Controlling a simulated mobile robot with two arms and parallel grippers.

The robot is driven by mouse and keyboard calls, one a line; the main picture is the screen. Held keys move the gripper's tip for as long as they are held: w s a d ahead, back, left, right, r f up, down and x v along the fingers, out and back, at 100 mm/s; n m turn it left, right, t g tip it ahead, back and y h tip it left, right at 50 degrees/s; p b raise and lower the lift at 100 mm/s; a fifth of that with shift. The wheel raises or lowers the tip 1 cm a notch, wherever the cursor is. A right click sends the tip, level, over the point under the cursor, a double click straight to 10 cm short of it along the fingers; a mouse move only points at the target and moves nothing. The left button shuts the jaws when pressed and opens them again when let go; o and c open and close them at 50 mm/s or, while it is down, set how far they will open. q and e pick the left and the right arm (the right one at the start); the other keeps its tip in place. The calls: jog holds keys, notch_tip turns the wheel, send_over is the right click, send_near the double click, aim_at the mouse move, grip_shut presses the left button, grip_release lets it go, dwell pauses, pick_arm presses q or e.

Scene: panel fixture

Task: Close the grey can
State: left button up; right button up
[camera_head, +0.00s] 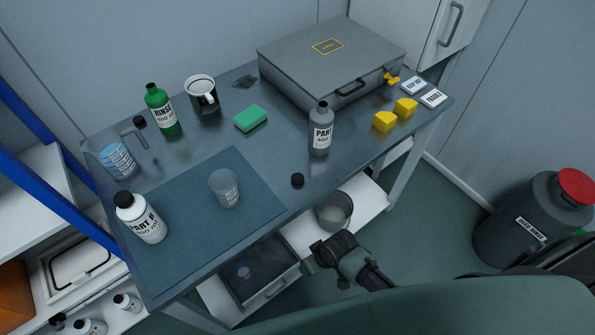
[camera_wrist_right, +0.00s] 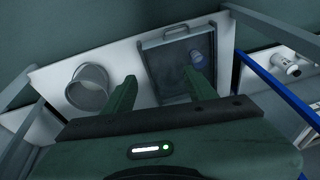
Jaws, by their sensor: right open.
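The grey can (camera_head: 321,132), with a white label reading "PART", stands upright near the table's front edge. Its narrow neck shows no black cap on it. A small black cap (camera_head: 297,180) lies on the table to the left of the can and nearer the front edge. My left gripper is not in view.
A grey case (camera_head: 330,65), yellow blocks (camera_head: 384,122) and a green sponge (camera_head: 250,118) are on the table (camera_head: 200,150). A clear beaker (camera_head: 224,188) and white bottle (camera_head: 140,217) stand left.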

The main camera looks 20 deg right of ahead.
aim_at(294, 176)
jog(key=w+a+r+n+y+p, duration=0.15)
jog(key=a+r, duration=0.25)
jog(key=r, duration=0.9)
jog(key=w+a+r+n+p, duration=0.15)
jog(key=a+r, duration=0.25)
jog(key=r, duration=1)
jog(key=w, duration=0.1)
jog(key=w+n, duration=0.1)
jog(key=w, duration=0.1)
jog(key=w+n+g, duration=0.1)
jog(key=shift+w+a+r+h, duration=0.15)
jog(key=shift+w+r+h, duration=0.1)
jog(key=shift+r, duration=0.05)
jog(key=w+d+r, duration=0.1)
jog(key=w+d, duration=0.1)
jog(key=w+d+r+g+h, duration=0.1)
jog(key=w+d+r, duration=0.1)
jog(key=w, duration=0.1)
jog(key=w+d+r+h, duration=0.1)
jog(key=w+d, duration=0.2)
jog(key=shift+w+r, duration=0.2)
jog(key=shift+w, duration=0.05)
jog(key=shift+w+d+r+h, duration=0.2)
jog(key=shift+d+r+h, duration=0.1)
jog(key=shift+r, duration=0.05)
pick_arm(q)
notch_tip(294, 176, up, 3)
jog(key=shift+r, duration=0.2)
